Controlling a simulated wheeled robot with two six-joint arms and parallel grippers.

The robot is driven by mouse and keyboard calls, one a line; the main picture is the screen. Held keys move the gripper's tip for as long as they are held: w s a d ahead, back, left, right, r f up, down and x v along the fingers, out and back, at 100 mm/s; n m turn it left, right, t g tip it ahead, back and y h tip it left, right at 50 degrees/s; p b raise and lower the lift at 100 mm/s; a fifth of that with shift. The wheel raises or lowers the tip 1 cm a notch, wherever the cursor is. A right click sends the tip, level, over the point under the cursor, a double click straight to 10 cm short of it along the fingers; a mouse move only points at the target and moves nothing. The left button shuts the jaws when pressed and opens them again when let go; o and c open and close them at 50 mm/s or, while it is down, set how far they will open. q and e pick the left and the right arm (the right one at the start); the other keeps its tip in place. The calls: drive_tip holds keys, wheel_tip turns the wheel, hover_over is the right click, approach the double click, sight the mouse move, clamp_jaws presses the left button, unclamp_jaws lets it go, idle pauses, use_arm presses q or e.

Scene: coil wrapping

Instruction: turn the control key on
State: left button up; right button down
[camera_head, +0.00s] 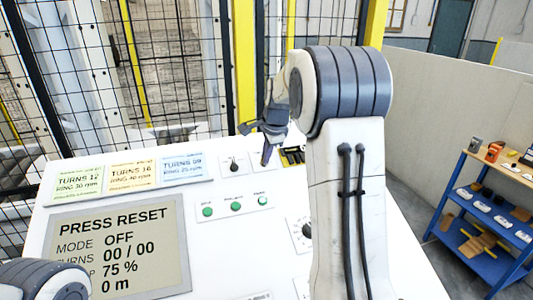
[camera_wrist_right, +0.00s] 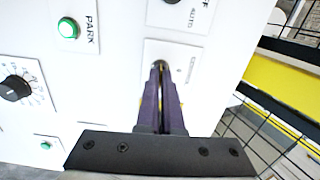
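The control key (camera_wrist_right: 159,65) sits in a white plate with a "CONTROL" label on the panel, in the right wrist view. My right gripper (camera_wrist_right: 160,72) has its two dark fingers nearly together, with their tips at the key, and it appears shut on it. The fingers cover most of the key, so its exact angle is hard to tell. In the head view my right gripper (camera_head: 266,155) reaches down to the panel's back edge; the key is hidden there. My left gripper is out of view; only a rounded part of my left arm shows at the lower left.
The white panel (camera_head: 120,195) has a screen (camera_head: 118,252) reading "PRESS RESET" and "MODE OFF". Nearby are a selector (camera_head: 233,165), green buttons (camera_head: 236,206), a dial (camera_wrist_right: 15,88) and a yellow-black part (camera_head: 292,156). A mesh fence (camera_head: 90,90) stands behind; a blue shelf (camera_head: 480,230) stands right.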

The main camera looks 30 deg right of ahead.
drive_tip(key=shift+m, duration=0.4)
drive_tip(key=c, duration=1.1)
unclamp_jaws()
drive_tip(key=shift+o, duration=0.2)
drive_tip(key=b+v, duration=0.2)
drive_tip(key=v, duration=0.8)
drive_tip(key=shift+r, duration=0.25)
drive_tip(key=shift+s, duration=0.1)
